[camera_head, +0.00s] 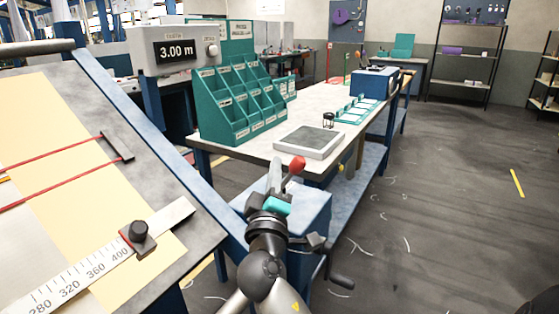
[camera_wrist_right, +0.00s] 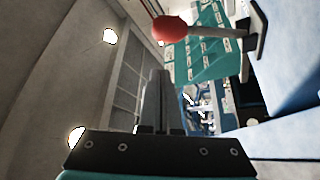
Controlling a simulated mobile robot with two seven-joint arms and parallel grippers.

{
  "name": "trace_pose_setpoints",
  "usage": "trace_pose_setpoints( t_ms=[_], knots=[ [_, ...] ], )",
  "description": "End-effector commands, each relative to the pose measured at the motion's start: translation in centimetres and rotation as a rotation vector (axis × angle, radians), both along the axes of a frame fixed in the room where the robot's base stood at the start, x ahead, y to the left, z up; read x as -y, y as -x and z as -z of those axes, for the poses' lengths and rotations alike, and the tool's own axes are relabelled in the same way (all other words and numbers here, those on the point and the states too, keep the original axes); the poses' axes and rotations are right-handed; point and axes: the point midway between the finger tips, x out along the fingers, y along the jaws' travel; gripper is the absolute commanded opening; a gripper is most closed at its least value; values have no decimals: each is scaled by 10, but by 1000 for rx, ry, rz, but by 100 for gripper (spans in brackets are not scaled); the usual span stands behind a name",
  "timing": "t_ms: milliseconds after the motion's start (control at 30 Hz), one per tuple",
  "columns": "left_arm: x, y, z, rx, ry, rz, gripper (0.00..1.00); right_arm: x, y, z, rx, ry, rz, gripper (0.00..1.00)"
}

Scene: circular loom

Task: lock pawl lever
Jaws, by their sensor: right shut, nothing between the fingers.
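The pawl lever has a red ball knob (camera_head: 297,164), which shows just beyond and to the right of my right gripper (camera_head: 274,170) in the head view. In the right wrist view the red knob (camera_wrist_right: 168,30) is at top centre, on a pale shaft (camera_wrist_right: 215,32) running right to a dark bracket (camera_wrist_right: 257,30). My right gripper (camera_wrist_right: 157,80) is shut and empty, its fingers pointing up the picture. The knob lies beside and beyond the fingertips, and a gap shows between them. In the head view my gripper partly hides the lever's lower part. My left gripper is not in view.
A sloped board (camera_head: 60,130) with a ruler (camera_head: 85,272) and red cords fills the left. Behind stand a teal bin rack (camera_head: 222,120) and a grey tray (camera_head: 309,142) on a bench. A black crank handle (camera_head: 340,280) sits low right of my wrist. Floor on the right is mostly clear.

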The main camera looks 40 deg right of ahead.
Motion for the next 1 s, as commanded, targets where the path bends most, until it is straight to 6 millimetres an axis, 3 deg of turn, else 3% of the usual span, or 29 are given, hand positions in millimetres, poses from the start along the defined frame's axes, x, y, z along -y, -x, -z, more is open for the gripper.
trace_pose_setpoints(
  t_ms=[33,333,1000],
  knots=[
    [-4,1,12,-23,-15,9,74,-8,8,12,-1,-4,-3,0],
    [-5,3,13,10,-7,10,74,-32,35,19,2,0,-3,0],
    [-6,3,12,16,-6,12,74,-34,38,19,4,1,-3,0]
  ],
)
